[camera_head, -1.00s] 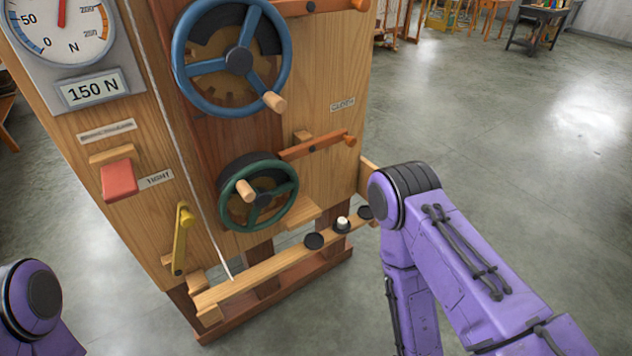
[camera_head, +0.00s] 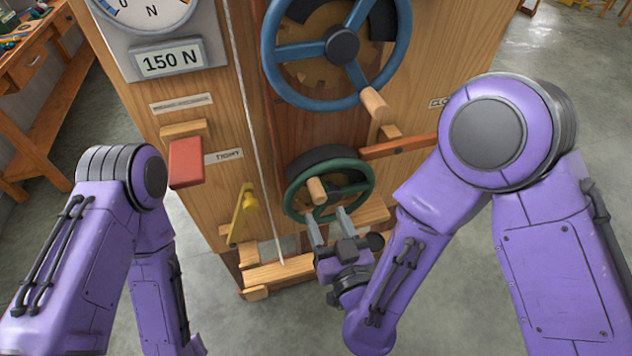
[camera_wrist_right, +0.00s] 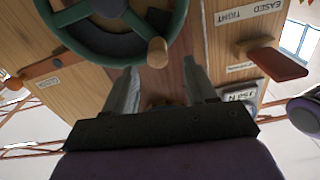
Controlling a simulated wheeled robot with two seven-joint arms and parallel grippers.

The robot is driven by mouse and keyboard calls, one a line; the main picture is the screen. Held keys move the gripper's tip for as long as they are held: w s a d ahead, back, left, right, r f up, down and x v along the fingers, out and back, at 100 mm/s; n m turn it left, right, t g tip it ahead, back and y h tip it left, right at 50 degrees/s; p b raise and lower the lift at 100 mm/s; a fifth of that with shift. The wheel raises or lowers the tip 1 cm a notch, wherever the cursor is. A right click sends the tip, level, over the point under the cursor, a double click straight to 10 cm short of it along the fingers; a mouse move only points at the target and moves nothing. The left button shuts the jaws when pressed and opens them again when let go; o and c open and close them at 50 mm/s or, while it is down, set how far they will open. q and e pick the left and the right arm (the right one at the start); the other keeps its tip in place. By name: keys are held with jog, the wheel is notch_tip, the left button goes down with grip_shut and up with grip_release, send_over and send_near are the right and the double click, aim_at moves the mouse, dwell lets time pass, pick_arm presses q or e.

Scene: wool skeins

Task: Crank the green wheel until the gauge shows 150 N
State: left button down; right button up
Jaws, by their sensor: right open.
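The green wheel (camera_head: 331,190) is mounted low on the wooden panel, with a wooden crank knob (camera_head: 317,190) at its left side. It also shows in the right wrist view (camera_wrist_right: 176,40), its knob (camera_wrist_right: 157,52) just beyond the fingers. My right gripper (camera_head: 328,224) is open and empty, just below the green wheel, apart from the knob. Its two fingers show in the wrist view (camera_wrist_right: 160,88). The gauge (camera_head: 150,12) at upper left is cut off and its needle is out of view. The plate below it (camera_head: 170,60) reads 150 N. My left gripper is out of view.
A larger blue wheel (camera_head: 342,45) with a wooden knob (camera_head: 374,104) is above the green one. A red block (camera_head: 186,162) beside the TIGHT label and a yellow lever (camera_head: 242,215) are at the left. A workbench (camera_head: 38,75) stands far left.

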aim_at(321, 202)
jog(key=x, duration=0.2)
jog(key=p+x, duration=0.1)
jog(key=x, duration=0.1)
jog(key=p+x, duration=0.1)
jog(key=x, duration=0.2)
jog(key=shift+w+d+f, duration=0.1)
jog(key=shift+w+d, duration=0.05)
jog(key=shift+d, duration=0.1)
jog(key=shift+w+a, duration=0.2)
jog(key=shift+w, duration=0.05)
grip_shut()
